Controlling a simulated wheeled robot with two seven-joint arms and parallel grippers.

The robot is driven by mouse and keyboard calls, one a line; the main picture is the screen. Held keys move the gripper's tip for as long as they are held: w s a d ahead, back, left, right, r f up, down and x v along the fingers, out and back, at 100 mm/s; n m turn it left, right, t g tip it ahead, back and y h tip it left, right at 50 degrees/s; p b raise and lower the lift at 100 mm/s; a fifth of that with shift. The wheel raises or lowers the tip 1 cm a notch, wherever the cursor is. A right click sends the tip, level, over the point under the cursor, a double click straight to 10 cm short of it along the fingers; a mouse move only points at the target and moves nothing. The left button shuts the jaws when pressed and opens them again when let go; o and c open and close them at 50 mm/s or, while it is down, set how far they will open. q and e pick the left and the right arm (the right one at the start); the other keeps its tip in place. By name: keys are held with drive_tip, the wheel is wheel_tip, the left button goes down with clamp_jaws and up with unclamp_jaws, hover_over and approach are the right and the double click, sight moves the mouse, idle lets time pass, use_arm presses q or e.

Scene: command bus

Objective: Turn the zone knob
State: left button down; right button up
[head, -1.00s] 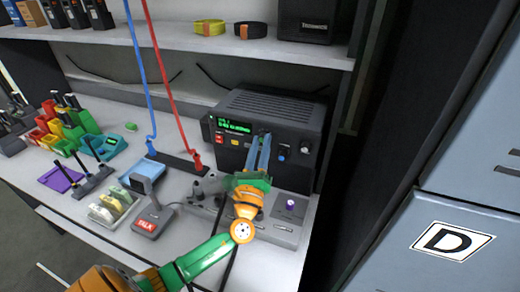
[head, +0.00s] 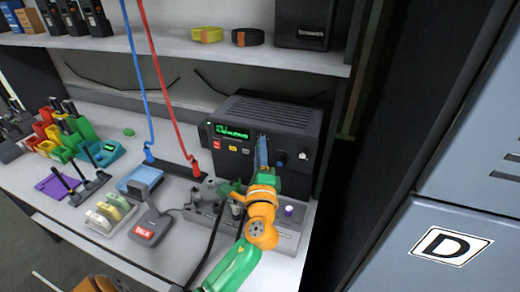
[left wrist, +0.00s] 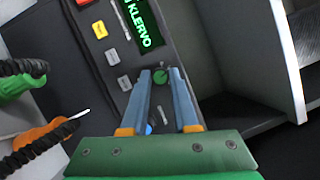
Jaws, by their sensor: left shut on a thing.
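A black radio unit (head: 285,112) with a lit green display (head: 231,131) stands on the counter. My left gripper (head: 262,140) is at its front panel, just right of the display. In the left wrist view its two blue fingers (left wrist: 169,76) are shut on a small round knob with a green face (left wrist: 160,76), taken as the zone knob; its label cannot be read. In the head view the gripper hides this knob. My right gripper is not in view.
Red, yellow and white buttons (head: 232,148) are left of the gripper. A desk microphone (head: 150,227) and a panel with a purple-white knob (head: 288,211) stand in front. A shelf (head: 180,50) hangs above, and a grey cabinet (head: 470,200) is at right.

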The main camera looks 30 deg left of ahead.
use_arm(q)
drive_tip(key=shift+n, duration=0.5)
drive_tip(key=c, duration=0.7)
unclamp_jaws()
drive_tip(key=b+v, duration=0.1)
drive_tip(key=v, duration=0.6)
drive_tip(key=shift+b, duration=0.4)
